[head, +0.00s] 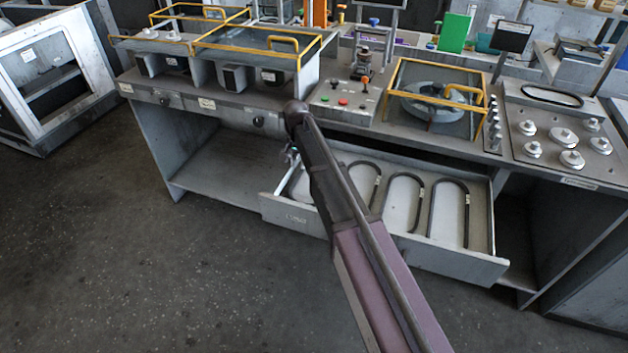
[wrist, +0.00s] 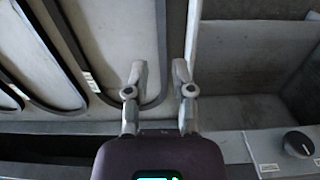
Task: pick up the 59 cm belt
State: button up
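Several black U-shaped belts lie in an open grey drawer (head: 300,219). In the head view I see belts (head: 386,203) right of my arm. The drawer's left end is partly hidden behind my arm. Labels are too small to read, so I cannot tell which belt is 59 cm. In the wrist view, the belt nearest the drawer's side wall (wrist: 191,40) has one strand (wrist: 163,45) running between my fingertips, below them. My gripper (wrist: 160,75) is open and empty, with the side wall close to its right finger. It also shows in the head view (head: 291,156). Its height above the belt is unclear.
The bench front and a black knob (wrist: 298,143) lie close by the drawer. Above stand a control panel (head: 345,100), a yellow-framed housing (head: 432,98) and a plate with round knobs (head: 562,136). An open shelf (head: 215,165) is left of the drawer. The floor in front is clear.

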aim_at(299, 178)
jog(key=shift+f, duration=0.15)
jog(key=shift+w+f+b, duration=0.15)
jog(key=shift+f+b, duration=2.35)
jog(key=shift+b, duration=0.15)
grip_shut()
